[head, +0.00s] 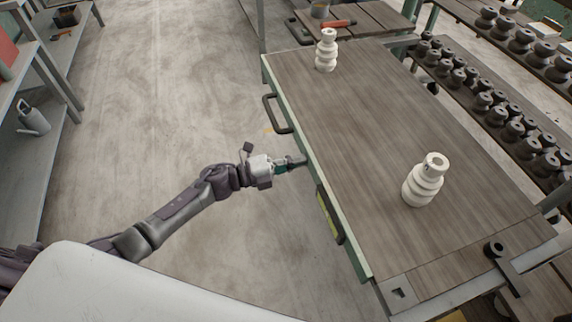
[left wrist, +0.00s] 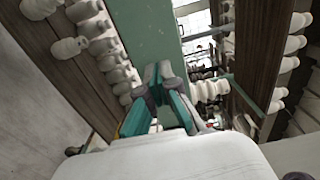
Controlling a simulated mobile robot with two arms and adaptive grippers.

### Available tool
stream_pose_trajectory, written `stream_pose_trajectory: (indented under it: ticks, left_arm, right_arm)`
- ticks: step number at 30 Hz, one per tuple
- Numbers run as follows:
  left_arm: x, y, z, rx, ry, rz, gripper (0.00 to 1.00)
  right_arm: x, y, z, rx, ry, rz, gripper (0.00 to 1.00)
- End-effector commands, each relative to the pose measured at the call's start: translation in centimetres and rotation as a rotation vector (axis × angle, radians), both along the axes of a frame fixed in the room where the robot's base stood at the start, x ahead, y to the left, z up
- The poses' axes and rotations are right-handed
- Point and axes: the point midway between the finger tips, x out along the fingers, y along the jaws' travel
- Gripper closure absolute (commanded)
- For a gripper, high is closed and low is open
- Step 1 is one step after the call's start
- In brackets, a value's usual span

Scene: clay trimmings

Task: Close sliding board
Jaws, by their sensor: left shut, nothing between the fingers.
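The sliding board looks to be the wide brown wooden top (head: 390,130) with a pale green front edge, seen in the head view. A dark handle (head: 277,114) sits on that edge on its far part, and another dark handle with a yellow strip (head: 330,213) is nearer. My left gripper (head: 301,160) is shut and empty, with its tips at the green edge between the two handles. In the left wrist view its closed fingers (left wrist: 158,74) point at a green panel (left wrist: 146,30); I cannot tell whether they touch it. My right gripper is not in view.
Two white ribbed clay pieces stand on the board, one far (head: 326,50) and one near (head: 424,180). Racks of dark ribbed pieces (head: 490,105) line the right side. The floor between is clear.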

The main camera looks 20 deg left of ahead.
Motion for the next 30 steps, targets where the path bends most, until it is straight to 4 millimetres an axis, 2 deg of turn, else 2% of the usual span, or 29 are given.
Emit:
stream_pose_trajectory:
  ticks: [18,24,30]
  left_arm:
    - [9.2,-13.7,-0.3,-0.002,-0.004,-0.001,1.00]
    - [11.3,-16.7,-0.3,-0.001,-0.002,0.000,1.00]
    - [12.5,-18.6,-0.1,-0.001,-0.001,0.000,1.00]
  right_arm:
    - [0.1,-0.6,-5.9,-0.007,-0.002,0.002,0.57]
    - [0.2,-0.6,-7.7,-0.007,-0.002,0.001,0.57]
    - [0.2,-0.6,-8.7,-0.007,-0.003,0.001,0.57]
